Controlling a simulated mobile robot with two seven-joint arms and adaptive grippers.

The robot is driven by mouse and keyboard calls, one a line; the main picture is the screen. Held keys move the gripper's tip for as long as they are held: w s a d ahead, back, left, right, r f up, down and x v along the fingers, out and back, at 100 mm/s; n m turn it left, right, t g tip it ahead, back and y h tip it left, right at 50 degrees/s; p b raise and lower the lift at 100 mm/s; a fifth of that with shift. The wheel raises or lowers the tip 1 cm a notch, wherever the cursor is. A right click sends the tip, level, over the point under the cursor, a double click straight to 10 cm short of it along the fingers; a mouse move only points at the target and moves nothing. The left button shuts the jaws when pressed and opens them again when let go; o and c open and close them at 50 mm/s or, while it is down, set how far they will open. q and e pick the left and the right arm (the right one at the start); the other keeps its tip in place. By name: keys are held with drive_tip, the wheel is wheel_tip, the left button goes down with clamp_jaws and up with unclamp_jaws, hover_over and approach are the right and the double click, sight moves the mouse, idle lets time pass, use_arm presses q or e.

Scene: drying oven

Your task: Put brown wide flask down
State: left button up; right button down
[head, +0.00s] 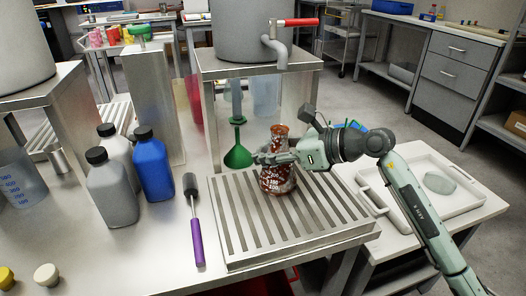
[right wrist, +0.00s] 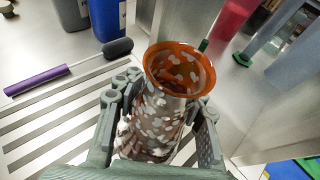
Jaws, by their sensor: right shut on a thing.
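The brown wide flask (head: 277,178) has a brown rim and pale patches, and appears upright over the slatted metal rack (head: 235,216). My right gripper (head: 270,158) comes in from the right and is shut on the flask. In the right wrist view, the flask (right wrist: 160,115) stands between the two fingers of the gripper (right wrist: 160,120), its open mouth toward the camera. I cannot tell whether its base touches the slats. My left gripper is not in view.
A purple-handled brush (head: 196,230), a blue bottle (head: 153,165) and a grey bottle (head: 111,192) are left of the rack. A white tray (head: 462,207) is at right. The front slats are clear.

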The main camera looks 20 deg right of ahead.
sight(288, 149)
drive_tip(key=c, duration=1.6)
unclamp_jaws()
drive_tip(key=o, duration=0.7)
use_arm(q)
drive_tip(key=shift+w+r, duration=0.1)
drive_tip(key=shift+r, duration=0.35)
use_arm(e)
drive_tip(key=shift+r, duration=0.1)
drive_tip(key=shift+v, duration=1.05)
drive_tip(key=b+v, duration=0.1)
drive_tip(key=v, duration=0.8)
drive_tip(key=shift+s+d+r, duration=0.1)
drive_tip(key=shift+s+d, duration=0.1)
drive_tip(key=shift+s, duration=0.05)
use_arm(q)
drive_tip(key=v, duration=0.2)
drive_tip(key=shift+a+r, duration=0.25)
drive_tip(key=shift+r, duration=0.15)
use_arm(e)
drive_tip(key=shift+r, duration=0.1)
